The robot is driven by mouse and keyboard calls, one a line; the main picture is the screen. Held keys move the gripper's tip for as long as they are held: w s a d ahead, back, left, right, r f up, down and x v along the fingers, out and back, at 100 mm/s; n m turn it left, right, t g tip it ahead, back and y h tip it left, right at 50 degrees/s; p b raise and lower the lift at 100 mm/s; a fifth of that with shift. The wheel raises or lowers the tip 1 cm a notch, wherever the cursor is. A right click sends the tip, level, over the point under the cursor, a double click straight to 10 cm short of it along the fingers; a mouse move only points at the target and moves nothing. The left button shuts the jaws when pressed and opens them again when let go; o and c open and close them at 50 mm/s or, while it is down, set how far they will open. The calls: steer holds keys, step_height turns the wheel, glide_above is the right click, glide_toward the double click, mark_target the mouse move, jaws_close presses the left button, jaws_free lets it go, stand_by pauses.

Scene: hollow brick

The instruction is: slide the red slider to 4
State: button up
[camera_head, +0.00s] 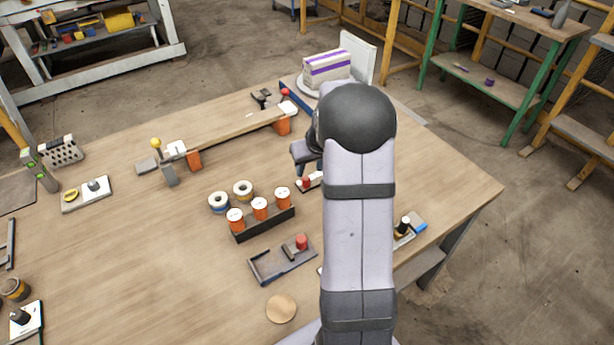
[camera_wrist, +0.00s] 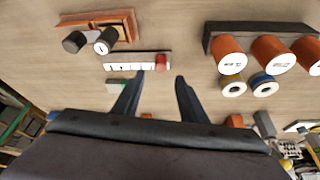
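The red slider (camera_wrist: 161,62) is a small red block at the right end of a white marked strip (camera_wrist: 130,61) in the wrist view. The strip's numbers are too small to read. In the head view the red slider (camera_head: 304,183) shows just left of my arm, with part of the white strip (camera_head: 317,178) beside it. My gripper (camera_wrist: 160,75) is open and empty in the wrist view. Contact cannot be told. My arm hides most of the gripper in the head view.
A dark rack (camera_head: 264,223) with orange cylinders stands left of the strip, with blue (camera_head: 219,202) and yellow (camera_head: 243,189) rings behind it. A grey tray (camera_head: 282,261) with a red cylinder lies nearer. A long wooden beam (camera_head: 235,132) crosses the table's back. The left-centre tabletop is clear.

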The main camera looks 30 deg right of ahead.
mark_target(307, 178)
steer(key=shift+p+x, duration=0.7)
steer(key=shift+x, duration=2.55)
steer(key=shift+c, duration=0.4)
steer(key=shift+d, duration=0.1)
jaws_close()
